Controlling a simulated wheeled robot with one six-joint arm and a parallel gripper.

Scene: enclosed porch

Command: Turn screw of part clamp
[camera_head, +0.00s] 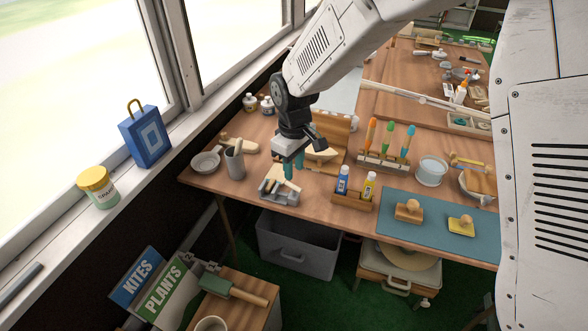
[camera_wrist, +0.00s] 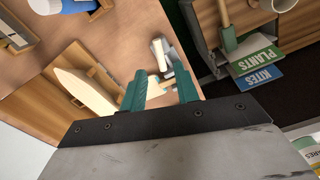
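The part clamp (camera_head: 277,194) is a small grey vice near the front left edge of the wooden workbench, with a pale wooden piece (camera_head: 281,181) in it. My gripper (camera_head: 293,168) hangs over the clamp with its teal fingers pointing down. In the wrist view, the fingers (camera_wrist: 161,74) are apart, with a pale piece partly between them. The grey clamp body (camera_wrist: 163,54) shows just beyond the tips. I cannot tell whether either finger touches anything. The clamp's screw is not clearly visible.
A grey cup (camera_head: 235,163) and a bowl (camera_head: 205,161) stand left of the clamp. A wooden box (camera_head: 352,200) with two small bottles is to its right. A blue mat (camera_head: 435,226) with stamps lies farther right. A grey bin (camera_head: 297,248) is below the bench.

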